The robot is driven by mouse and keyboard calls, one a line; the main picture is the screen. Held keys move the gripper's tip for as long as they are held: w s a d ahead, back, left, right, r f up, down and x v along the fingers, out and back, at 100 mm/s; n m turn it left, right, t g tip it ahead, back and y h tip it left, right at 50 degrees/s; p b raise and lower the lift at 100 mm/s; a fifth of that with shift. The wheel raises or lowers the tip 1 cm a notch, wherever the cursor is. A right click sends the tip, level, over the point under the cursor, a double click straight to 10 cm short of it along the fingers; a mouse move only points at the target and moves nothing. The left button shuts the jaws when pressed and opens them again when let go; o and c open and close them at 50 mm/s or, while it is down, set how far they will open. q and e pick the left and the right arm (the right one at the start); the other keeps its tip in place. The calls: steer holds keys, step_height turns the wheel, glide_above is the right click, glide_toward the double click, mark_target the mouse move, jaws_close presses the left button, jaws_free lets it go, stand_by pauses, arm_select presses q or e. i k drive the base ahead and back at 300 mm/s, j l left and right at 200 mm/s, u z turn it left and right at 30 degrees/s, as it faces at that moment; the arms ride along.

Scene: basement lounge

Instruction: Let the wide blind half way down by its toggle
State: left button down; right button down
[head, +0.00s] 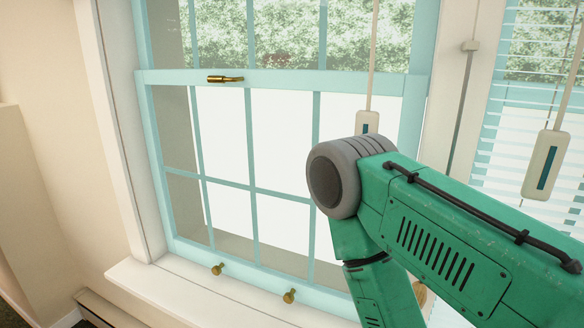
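A white toggle with a dark blue strip (545,166) hangs on a cord at the right, in front of a window with lowered light slats (505,140). A second similar toggle (368,121) hangs on a cord before the left window, its lower part hidden by my green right arm. No slats show across the left window in this view. I cannot tell from this frame which blind is the wide one. My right arm comes in from the right and bends downward near the second toggle; its gripper is out of view. My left gripper is out of view.
The left window has a teal frame (290,80) with a brass latch (224,78) and two brass knobs (218,268) low down. A white sill (190,290) runs below. A small light fitting (470,46) sits on a cord between the windows.

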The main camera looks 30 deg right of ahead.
mark_target(421, 290)
steer(key=z, duration=1.7)
